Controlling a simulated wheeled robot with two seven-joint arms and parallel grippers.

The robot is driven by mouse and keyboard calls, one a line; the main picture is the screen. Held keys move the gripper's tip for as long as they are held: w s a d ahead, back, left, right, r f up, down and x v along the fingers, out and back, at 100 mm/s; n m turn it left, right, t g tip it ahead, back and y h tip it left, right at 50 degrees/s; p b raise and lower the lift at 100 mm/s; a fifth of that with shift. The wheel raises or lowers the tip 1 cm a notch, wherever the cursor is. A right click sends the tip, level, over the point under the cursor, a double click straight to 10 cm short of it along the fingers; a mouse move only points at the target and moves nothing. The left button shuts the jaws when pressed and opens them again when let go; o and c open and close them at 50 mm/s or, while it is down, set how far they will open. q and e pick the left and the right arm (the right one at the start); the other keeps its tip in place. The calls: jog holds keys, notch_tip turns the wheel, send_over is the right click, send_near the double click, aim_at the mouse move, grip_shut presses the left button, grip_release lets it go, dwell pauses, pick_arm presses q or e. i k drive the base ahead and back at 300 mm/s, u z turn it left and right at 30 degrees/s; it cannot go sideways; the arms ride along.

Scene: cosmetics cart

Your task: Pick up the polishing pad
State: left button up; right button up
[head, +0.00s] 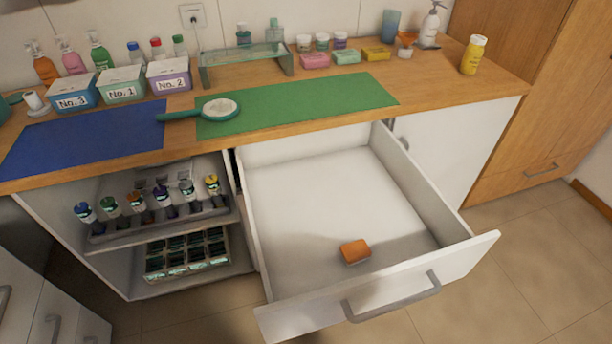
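A small orange block with a paler underside, which looks like the polishing pad (355,251), lies alone in the open white drawer (310,200). It is near the drawer's front panel, a little right of the middle. Neither of my grippers is in view, and nothing touches the pad.
The drawer stands pulled out, with its front handle (392,297) facing me. Above it, a green mat (310,103), a blue mat (90,138) and a green-handled round tool (218,109) lie on the wooden counter. Bottles, numbered boxes and jars line the back. Open shelves (110,186) are left of the drawer.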

aim_at(353, 252)
jog(key=z, duration=0.5)
jog(key=k, duration=1.2)
jog(key=u, duration=0.05)
jog(key=i, duration=0.8)
jog(key=u, duration=0.25)
